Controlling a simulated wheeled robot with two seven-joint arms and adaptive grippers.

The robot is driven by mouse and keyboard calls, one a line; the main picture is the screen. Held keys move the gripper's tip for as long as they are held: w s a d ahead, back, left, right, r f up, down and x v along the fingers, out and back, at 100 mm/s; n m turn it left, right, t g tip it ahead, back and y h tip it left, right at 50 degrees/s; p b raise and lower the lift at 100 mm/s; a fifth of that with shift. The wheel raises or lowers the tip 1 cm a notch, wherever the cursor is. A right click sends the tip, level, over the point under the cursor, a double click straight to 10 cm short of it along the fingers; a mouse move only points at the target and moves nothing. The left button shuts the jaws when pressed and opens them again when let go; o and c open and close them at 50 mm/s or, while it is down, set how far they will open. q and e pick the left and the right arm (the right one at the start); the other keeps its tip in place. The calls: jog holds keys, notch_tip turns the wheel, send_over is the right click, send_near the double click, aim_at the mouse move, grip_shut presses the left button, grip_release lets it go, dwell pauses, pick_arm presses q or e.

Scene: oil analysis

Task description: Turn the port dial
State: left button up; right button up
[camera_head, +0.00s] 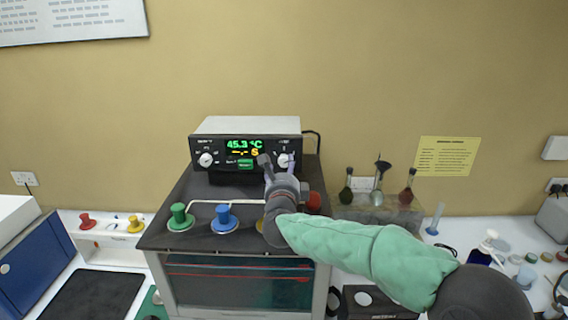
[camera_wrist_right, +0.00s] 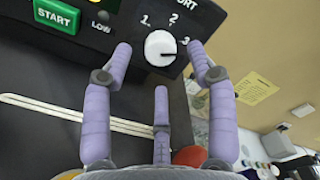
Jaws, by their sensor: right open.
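The port dial (camera_wrist_right: 161,48) is a white round knob on the black front panel, with the marks 1, 2 and 3 around it. A dark line on it points toward the 3. In the head view the dial (camera_head: 283,160) is at the panel's right end, partly behind my gripper. My right gripper (camera_head: 277,161) is open in front of the panel. In the right wrist view its purple fingers (camera_wrist_right: 160,60) stand on either side of the dial, with a third finger below; I cannot tell if they touch it. My left gripper is not in view.
The control box (camera_head: 247,126) shows 45.3 °C and has another white knob (camera_head: 206,159) at left. Green (camera_head: 179,217) and blue (camera_head: 223,218) stoppers stand on the bath's top below it. A red stopper (camera_head: 313,202) is beside my wrist. Flasks (camera_head: 378,182) stand at right.

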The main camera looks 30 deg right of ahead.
aim_at(284, 163)
jog(key=shift+x, duration=1.9)
jog(key=c, duration=1.1)
